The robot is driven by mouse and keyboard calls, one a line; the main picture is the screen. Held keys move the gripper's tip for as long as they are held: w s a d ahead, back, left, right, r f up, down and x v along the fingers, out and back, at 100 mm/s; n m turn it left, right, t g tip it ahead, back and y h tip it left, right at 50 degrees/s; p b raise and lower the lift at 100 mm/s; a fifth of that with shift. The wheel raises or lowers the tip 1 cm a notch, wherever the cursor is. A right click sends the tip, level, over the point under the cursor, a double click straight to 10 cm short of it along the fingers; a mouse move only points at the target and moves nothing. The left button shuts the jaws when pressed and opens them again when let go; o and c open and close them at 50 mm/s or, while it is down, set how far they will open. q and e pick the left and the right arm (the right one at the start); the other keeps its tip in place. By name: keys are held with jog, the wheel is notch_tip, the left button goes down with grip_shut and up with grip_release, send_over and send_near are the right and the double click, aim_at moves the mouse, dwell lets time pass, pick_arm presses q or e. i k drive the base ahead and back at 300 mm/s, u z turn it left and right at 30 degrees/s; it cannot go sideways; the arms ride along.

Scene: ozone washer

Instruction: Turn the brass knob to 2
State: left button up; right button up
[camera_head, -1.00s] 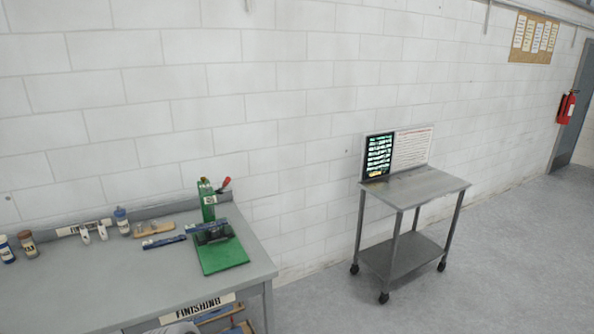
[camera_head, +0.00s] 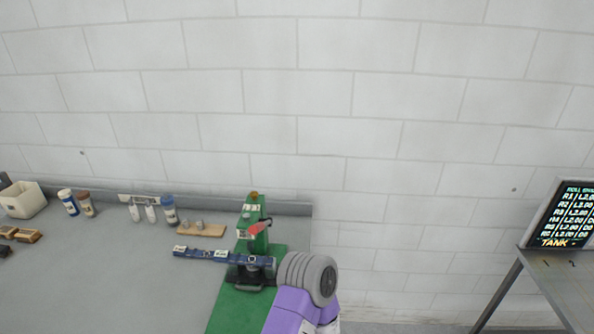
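A green press-like fixture (camera_head: 256,240) stands at the right end of the grey workbench. A small brass-coloured knob (camera_head: 254,196) sits on top of its column. Small white labels (camera_head: 251,207) are just below the knob, too small to read, so I cannot tell the knob's setting. A red-handled lever (camera_head: 260,227) sticks out from the column below it. A purple and grey arm part of mine (camera_head: 306,285) rises from the bottom edge, beside the fixture at its right. No gripper fingers are visible in the head view.
A dark blue bar (camera_head: 205,254) runs left from the fixture over the grey bench (camera_head: 150,285). Small bottles (camera_head: 168,210) and a wooden block (camera_head: 201,230) stand behind. A metal cart (camera_head: 560,280) with a display (camera_head: 572,215) is at the right. The wall is close behind.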

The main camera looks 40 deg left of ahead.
aim_at(254, 194)
jog(key=i, duration=2.45)
jog(key=u, duration=3.7)
jog(key=i, duration=0.5)
jog(key=z, duration=0.05)
